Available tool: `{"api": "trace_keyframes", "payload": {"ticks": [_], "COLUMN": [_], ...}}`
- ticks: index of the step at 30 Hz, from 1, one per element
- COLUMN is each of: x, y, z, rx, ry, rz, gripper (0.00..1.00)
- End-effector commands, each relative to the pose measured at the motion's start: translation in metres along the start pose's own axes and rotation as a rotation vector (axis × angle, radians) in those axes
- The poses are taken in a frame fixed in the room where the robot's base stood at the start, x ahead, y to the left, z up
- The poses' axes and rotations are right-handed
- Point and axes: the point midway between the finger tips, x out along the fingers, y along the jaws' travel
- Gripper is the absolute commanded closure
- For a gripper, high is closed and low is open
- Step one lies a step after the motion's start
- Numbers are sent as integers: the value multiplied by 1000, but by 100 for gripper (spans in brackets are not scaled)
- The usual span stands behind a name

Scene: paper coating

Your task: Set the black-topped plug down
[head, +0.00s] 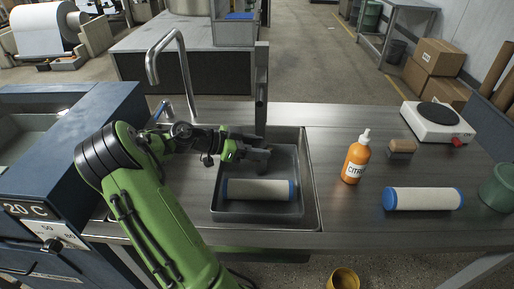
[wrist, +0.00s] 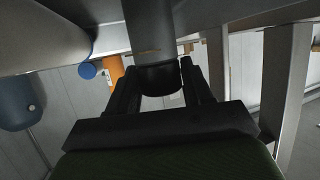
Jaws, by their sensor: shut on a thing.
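My gripper (head: 259,154) is over the back part of the steel sink (head: 311,190), reaching in from the left. It is shut on the plug (wrist: 150,28), a dark grey cylinder in the wrist view. The plug's black end (wrist: 161,78) sits between the two fingers. The rest of its shaft runs out of the top of the wrist view, so its far end is hidden. In the head view the gripper hides most of the plug, and I cannot tell whether it touches the sink floor.
A white, blue-ended cylinder (head: 258,189) lies in the sink, just in front of the gripper. A grey post (head: 261,85) and a curved tap (head: 184,75) rise behind.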

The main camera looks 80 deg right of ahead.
Motion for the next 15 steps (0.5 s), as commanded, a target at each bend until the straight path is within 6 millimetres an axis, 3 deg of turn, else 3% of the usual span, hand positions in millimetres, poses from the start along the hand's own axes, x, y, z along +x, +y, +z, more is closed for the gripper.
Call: {"api": "trace_keyframes", "payload": {"ticks": [1, 5, 15], "x": [0, 0, -2], "y": [0, 0, 0], "z": [1, 1, -4], "rx": [0, 0, 0], "ry": [0, 0, 0], "rz": [0, 0, 0], "gripper": [45, 26, 24]}}
